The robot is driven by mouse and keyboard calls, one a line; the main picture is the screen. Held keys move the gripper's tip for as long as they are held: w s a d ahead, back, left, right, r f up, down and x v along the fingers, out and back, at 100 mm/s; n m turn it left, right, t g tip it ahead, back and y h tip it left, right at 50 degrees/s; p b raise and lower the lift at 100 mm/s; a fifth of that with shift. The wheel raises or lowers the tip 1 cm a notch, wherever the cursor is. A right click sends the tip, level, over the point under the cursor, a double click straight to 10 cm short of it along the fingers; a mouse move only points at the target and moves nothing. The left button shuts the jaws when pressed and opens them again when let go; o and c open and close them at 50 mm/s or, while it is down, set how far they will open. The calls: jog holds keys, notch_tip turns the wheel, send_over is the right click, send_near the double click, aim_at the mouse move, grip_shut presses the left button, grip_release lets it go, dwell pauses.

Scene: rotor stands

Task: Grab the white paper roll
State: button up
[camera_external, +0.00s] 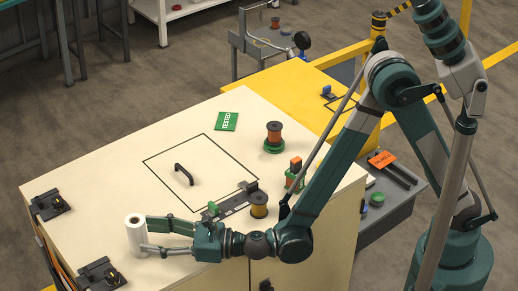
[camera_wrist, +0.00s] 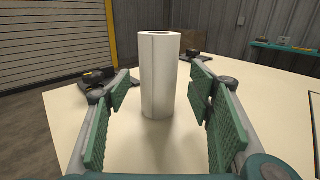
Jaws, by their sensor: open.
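The white paper roll (camera_external: 136,238) stands upright on the cream tabletop near its left front edge. In the wrist view the paper roll (camera_wrist: 160,75) is centred between my two green fingers, toward their tips. My gripper (camera_external: 147,234) is open and low over the table, reaching left to the roll. In the wrist view my gripper (camera_wrist: 158,90) shows a gap on both sides of the roll. In the external view the fingertips are at the roll's right side, and I cannot tell whether they touch it.
Black clamps (camera_external: 50,205) (camera_external: 101,273) sit on the left edge. A black handle (camera_external: 184,174) lies inside an outlined square. The table between roll and handle is clear.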

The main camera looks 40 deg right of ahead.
aim_at(137, 235)
jog(key=shift+b+x, duration=0.5)
jog(key=shift+x, duration=1.8)
jog(key=shift+s+a, duration=0.1)
jog(key=c, duration=1.1)
